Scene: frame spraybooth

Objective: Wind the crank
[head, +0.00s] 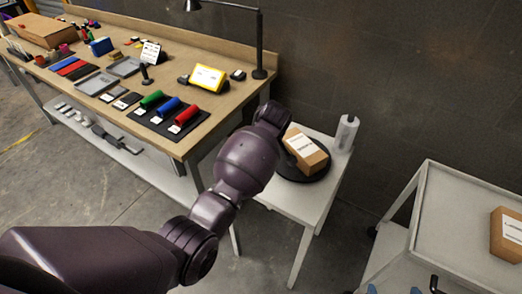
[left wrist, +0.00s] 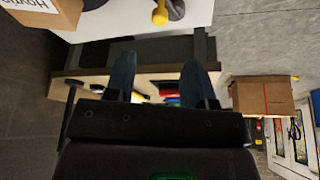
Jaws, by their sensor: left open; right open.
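A yellow knob (left wrist: 160,14), which looks like the crank's handle, shows at the top of the left wrist view beside a dark round part. It sits at the white stand (left wrist: 130,24); in the head view my arm hides that spot. A black turntable (head: 318,176) on the white stand carries a labelled cardboard box (head: 306,150). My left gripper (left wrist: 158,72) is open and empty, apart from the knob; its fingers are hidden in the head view. My right gripper (head: 393,290) shows only blue fingertips at the bottom edge, open and apart from the stand.
A long wooden workbench (head: 190,133) at the left holds coloured rolls, trays and a lamp (head: 260,45). A white bottle (head: 346,132) stands at the stand's back corner. A grey trolley (head: 440,210) at the right carries another box (head: 507,235). Floor shows between them.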

